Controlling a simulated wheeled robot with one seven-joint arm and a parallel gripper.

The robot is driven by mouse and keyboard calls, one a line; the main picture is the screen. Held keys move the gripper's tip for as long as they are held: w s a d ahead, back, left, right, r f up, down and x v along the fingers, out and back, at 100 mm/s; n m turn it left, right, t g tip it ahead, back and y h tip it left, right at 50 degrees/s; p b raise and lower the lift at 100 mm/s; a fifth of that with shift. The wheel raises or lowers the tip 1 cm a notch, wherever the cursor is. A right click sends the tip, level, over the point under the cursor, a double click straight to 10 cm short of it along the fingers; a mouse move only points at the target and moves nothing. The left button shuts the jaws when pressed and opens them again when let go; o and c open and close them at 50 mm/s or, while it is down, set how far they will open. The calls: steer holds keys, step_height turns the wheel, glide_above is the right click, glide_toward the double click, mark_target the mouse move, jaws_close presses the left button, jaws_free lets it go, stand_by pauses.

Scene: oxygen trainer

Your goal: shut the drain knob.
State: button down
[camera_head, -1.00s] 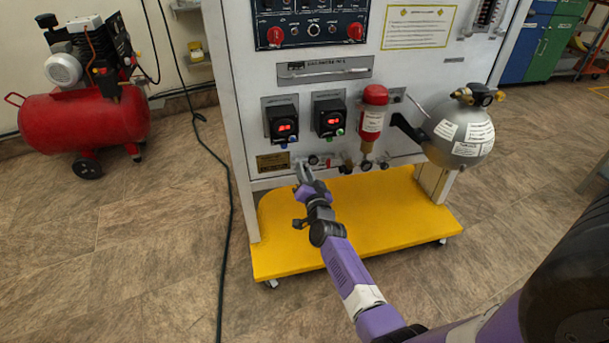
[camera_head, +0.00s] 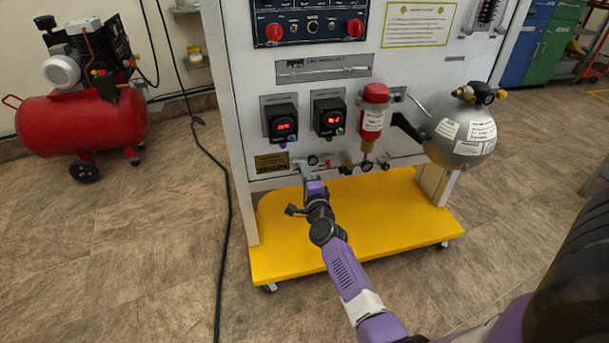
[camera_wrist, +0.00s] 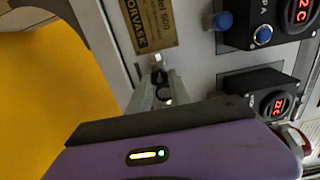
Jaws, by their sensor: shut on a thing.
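The drain knob (camera_wrist: 163,93) appears as a small dark knob between the grey fingers of my gripper (camera_wrist: 162,88) in the wrist view. My gripper is shut on it, and the fingers hide part of it. In the head view my gripper (camera_head: 305,172) reaches the lower left edge of the white trainer panel (camera_head: 238,115), below the two red digital displays. The knob is too small and covered there to make out how far it is turned.
A black round knob (camera_head: 313,160) sits right beside my gripper. A red-capped filter (camera_head: 374,115) and a silver sphere (camera_head: 462,138) are to the right. The yellow base (camera_head: 390,215) lies below. A red compressor (camera_head: 75,120) stands at far left.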

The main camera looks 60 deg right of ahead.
steer(key=shift+a+f+m+b, duration=0.15)
steer(key=shift+m+b, duration=0.35)
steer(key=shift+m, duration=3.2)
steer(key=shift+d+f+m+b, duration=0.15)
steer(key=shift+m+b, duration=0.3)
steer(key=shift+m, duration=3.25)
steer(key=shift+a, duration=0.1)
steer(key=c, duration=1.2)
jaws_free()
steer(key=shift+w, duration=0.1)
steer(key=shift+r, duration=0.1)
